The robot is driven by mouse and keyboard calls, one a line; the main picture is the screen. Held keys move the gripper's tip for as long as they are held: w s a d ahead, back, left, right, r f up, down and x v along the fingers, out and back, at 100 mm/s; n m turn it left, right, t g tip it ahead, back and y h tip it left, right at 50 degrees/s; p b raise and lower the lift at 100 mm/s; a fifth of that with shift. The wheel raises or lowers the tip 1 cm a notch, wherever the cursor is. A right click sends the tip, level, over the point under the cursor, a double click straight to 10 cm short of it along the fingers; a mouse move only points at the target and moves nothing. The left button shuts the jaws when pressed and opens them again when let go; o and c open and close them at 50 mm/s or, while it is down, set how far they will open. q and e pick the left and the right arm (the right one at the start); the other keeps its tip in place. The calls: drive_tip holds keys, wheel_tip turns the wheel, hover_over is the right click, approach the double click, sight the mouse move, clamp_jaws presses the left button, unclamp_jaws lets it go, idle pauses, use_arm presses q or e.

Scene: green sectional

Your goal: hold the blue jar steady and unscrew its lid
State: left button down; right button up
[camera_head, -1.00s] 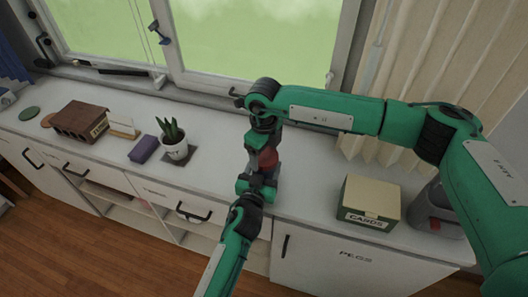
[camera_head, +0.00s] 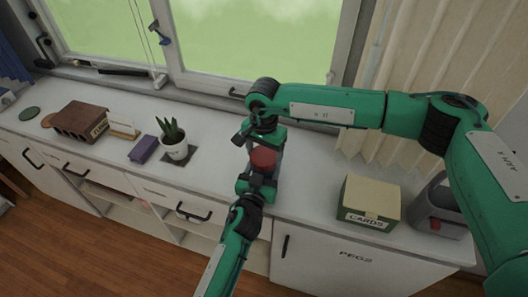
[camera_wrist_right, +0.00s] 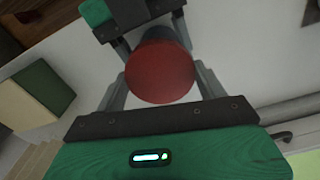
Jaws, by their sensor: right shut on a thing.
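The blue jar (camera_head: 264,181) stands near the front edge of the counter, with its red lid (camera_head: 263,158) on top; the lid also shows in the right wrist view (camera_wrist_right: 160,72). My left gripper (camera_head: 258,186) comes from the front, low on the jar, its fingers on both sides of the body; it looks closed on it. My right gripper (camera_head: 264,146) reaches in from behind and above, with one finger on each side of the lid, shut on it. Most of the jar's body is hidden by the lid and the grippers.
A cards box (camera_head: 369,203) and a grey container (camera_head: 438,207) stand to the right. A potted plant (camera_head: 174,143), a purple block (camera_head: 143,149) and a brown box (camera_head: 80,121) stand to the left. The window (camera_head: 255,45) is behind. The counter between plant and jar is clear.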

drive_tip(key=n, duration=1.1)
drive_tip(key=shift+r, duration=0.1)
drive_tip(key=n, duration=0.4)
drive_tip(key=shift+n, duration=0.4)
drive_tip(key=shift+r, duration=0.1)
drive_tip(key=shift+r, duration=1)
